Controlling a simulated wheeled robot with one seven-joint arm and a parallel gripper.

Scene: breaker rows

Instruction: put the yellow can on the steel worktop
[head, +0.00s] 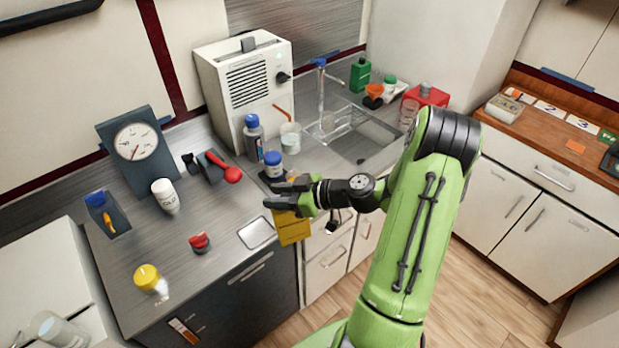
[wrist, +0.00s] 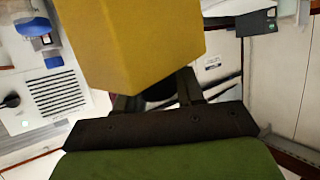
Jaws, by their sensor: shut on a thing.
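The yellow can (head: 292,229) is a plain, box-shaped thing with flat sides. My gripper (head: 273,195) is shut on it, and the can hangs below the dark fingers. In the head view it shows in front of the drawer fronts, by the front edge of the steel worktop (head: 165,235). In the wrist view the yellow can (wrist: 130,40) fills the upper middle and hides much of the dark fingers (wrist: 165,92). Its top part is hidden by my gripper in the head view.
On the worktop stand a yellow-lidded jar (head: 150,279), a red knob-like thing (head: 200,243), a white bottle (head: 164,195), a gauge (head: 135,145) and blue-capped bottles (head: 254,138). A small square plate (head: 257,233) lies near the front edge. The worktop's left middle has bare room.

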